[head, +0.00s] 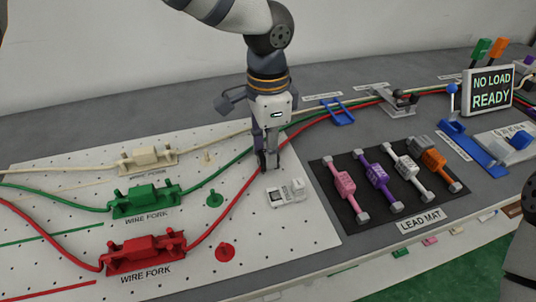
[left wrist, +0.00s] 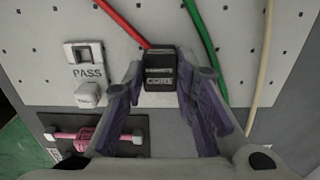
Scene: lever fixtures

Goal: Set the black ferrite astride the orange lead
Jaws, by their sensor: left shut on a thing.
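My left gripper (head: 268,162) points down at the right part of the white pegboard. It is shut on the black ferrite (left wrist: 160,72), a small block lettered "CORE" between the fingertips in the left wrist view. The red wire (left wrist: 122,24) runs up to the ferrite's edge there; I cannot tell whether the ferrite is around it or only above it. The orange lead (head: 433,157) lies at the right end of the dark lead mat (head: 350,212), well right of the gripper, with a grey block (head: 418,143) by its upper end. My right gripper is not in view.
A white "PASS" block (head: 286,193) stands just right of the gripper. Red (head: 146,251), green (head: 145,200) and cream (head: 147,159) wire forks hold wires on the board. Pink, purple and white leads share the mat. A display (head: 488,90) reads "NO LOAD READY".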

